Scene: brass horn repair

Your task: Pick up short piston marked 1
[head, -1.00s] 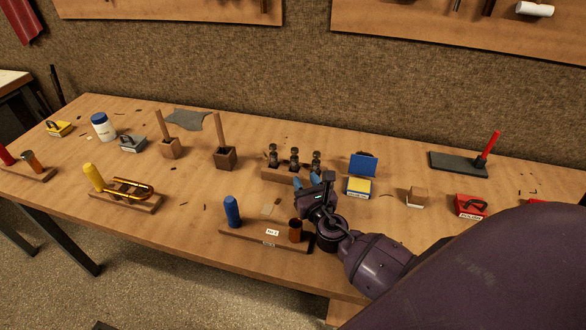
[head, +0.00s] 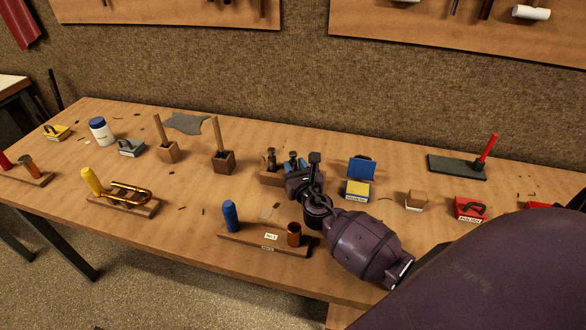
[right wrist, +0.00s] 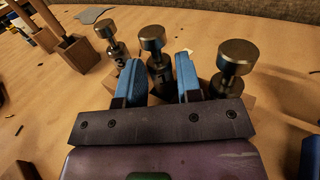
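Three dark metal pistons with round knob tops stand upright in a wooden block (head: 269,179). In the right wrist view they are a left piston (right wrist: 113,40), a middle piston (right wrist: 153,40) and a right piston (right wrist: 235,56). In the head view my right gripper (head: 296,163) covers most of the middle and right pistons. My left gripper is not in view.
A rack with a blue cylinder (head: 231,216) and a copper-coloured cup (head: 294,234) stands in front. Two wooden holders with upright sticks (head: 223,162) stand to the left.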

